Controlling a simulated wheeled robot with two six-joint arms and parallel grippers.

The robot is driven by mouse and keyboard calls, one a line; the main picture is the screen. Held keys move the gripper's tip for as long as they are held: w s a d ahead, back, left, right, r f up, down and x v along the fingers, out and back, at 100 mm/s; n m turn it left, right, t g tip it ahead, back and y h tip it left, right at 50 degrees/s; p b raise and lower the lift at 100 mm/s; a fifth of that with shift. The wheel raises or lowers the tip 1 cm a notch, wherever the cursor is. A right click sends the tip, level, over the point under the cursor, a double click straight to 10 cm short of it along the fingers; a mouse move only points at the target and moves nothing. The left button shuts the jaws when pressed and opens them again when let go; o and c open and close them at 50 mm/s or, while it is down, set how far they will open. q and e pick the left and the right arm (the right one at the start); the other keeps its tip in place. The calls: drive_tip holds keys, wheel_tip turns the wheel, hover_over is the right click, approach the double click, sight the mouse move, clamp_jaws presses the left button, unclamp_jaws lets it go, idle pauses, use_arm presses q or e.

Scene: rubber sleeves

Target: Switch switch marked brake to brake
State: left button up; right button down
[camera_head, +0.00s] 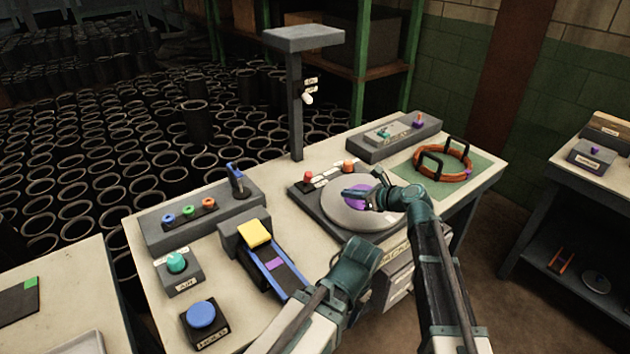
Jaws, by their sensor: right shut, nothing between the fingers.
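No label reading brake is legible. A grey post (297,120) at the back of the table carries a white lever (307,99) with small labels beside it. A grey box (372,143) at the back right holds a small teal switch (383,134) and a purple knob (417,121); its label is too small to read. My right gripper (350,192) is shut and empty over the purple centre (357,201) of a round grey disc (342,216); contact cannot be told. My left gripper (366,250) is low at the table's front; its fingers cannot be made out.
A red and an orange button stand behind the disc. An orange ring (455,174) with black handles lies on a green mat (478,188) at right. Left are a panel of coloured knobs (155,231), a teal knob (177,263), a blue button (201,314) and a yellow-topped ramp (254,233).

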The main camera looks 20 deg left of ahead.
sight(328, 197)
drive_tip(key=b+x, duration=0.4)
drive_tip(key=x, duration=0.6)
drive_tip(key=shift+d+f, duration=0.15)
drive_tip(key=a, duration=0.1)
drive_tip(key=w+a+r+p, duration=0.1)
drive_tip(key=shift+w+a+r, duration=0.15)
drive_tip(key=shift+w+a, duration=0.1)
drive_tip(key=shift+a, duration=0.1)
drive_tip(key=shift+w+a+r, duration=0.1)
drive_tip(key=shift+w+a, duration=0.05)
drive_tip(key=shift+a, duration=0.3)
drive_tip(key=shift+w, duration=0.15)
